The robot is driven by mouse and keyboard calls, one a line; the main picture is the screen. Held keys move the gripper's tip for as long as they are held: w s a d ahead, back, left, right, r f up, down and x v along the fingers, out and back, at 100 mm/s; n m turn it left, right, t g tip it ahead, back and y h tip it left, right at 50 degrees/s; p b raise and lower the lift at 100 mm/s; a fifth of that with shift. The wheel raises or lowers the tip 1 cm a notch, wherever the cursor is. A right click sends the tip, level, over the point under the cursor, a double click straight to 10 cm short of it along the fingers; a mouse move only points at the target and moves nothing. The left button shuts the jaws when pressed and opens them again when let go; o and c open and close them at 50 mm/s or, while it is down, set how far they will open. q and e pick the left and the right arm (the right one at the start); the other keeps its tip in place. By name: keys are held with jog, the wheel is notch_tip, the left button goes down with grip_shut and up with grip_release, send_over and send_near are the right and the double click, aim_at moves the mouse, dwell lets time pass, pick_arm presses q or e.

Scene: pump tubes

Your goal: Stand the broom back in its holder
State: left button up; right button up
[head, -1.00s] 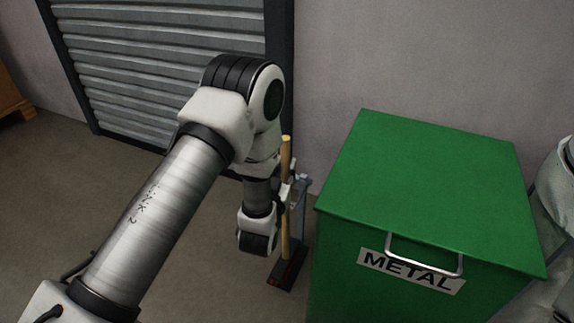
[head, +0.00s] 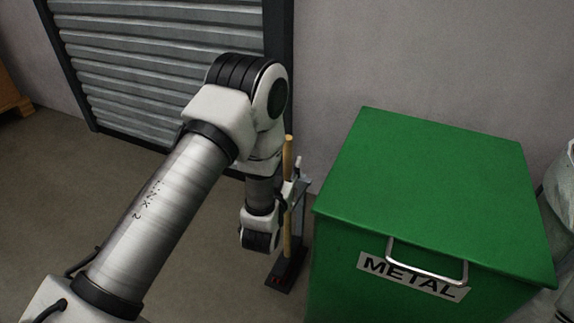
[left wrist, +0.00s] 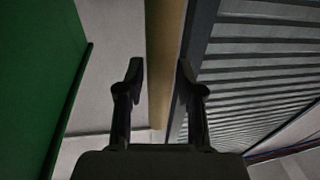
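The broom (head: 288,155) stands close to upright, its pale wooden handle in front of the dark holder (head: 300,262) on the floor. The handle's lower end overlaps the holder's base in the head view, so I cannot tell whether it is seated or apart. My left gripper (left wrist: 160,75) is beside the handle at mid height, mostly hidden behind my wrist in the head view. My right gripper is not in view.
A green bin labelled METAL (head: 430,170) stands just right of the holder, leaving a narrow gap. A grey roller shutter (head: 150,70) and wall are behind.

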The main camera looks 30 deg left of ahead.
pick_arm(q)
jog(key=shift+s+f, duration=0.1)
jog(key=shift+s, duration=0.05)
jog(key=s+d+f+m+g+h+p, duration=0.1)
jog(key=s+f+g, duration=0.55)
jog(key=s, duration=0.45)
jog(key=s+d+f+g+h+p, duration=0.2)
jog(key=s+f+g, duration=0.5)
jog(key=s, duration=0.5)
jog(key=s+d+f+m+g+h+p, duration=0.1)
jog(key=s+f+g, duration=0.4)
jog(key=s+f, duration=0.45)
jog(key=r+p, duration=1.2)
jog(key=r, duration=0.1)
jog(key=s+r+p, duration=0.1)
jog(key=r+p, duration=1.2)
jog(key=s+r+p, duration=0.1)
jog(key=r+p, duration=1.2)
jog(key=shift+s+d+r, duration=0.1)
jog(key=shift+s, duration=0.05)
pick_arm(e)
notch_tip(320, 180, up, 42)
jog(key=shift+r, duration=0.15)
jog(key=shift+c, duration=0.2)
